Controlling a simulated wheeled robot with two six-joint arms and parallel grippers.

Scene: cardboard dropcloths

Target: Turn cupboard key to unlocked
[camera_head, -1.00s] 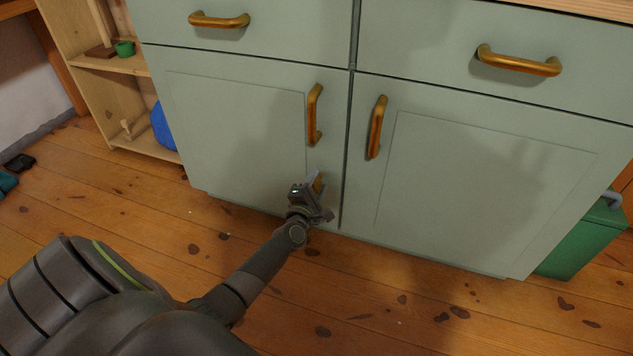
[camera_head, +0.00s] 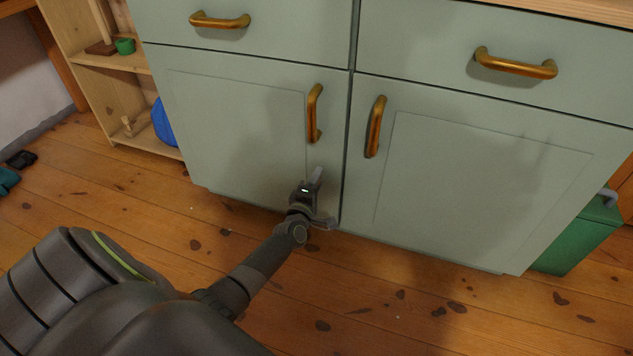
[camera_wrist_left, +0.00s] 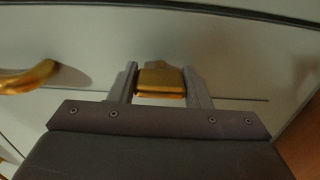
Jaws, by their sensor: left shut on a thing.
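The cupboard (camera_head: 270,120) is pale green with two doors under two drawers. Its key (camera_wrist_left: 161,80) is a brass-coloured piece at the left door, seen between the fingers in the left wrist view. My left gripper (camera_head: 314,180) is at the lower right part of the left door, and it also shows in the left wrist view (camera_wrist_left: 165,88). It is shut on the key. In the head view the gripper hides the key, and the keyhole cannot be seen. Both doors look closed. My right gripper is not in view.
A brass handle (camera_head: 314,113) is above the gripper on the left door, and another (camera_head: 376,127) is on the right door. A wooden shelf (camera_head: 130,100) stands at left, a green bin (camera_head: 578,238) at right. The wooden floor (camera_head: 400,300) in front is clear.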

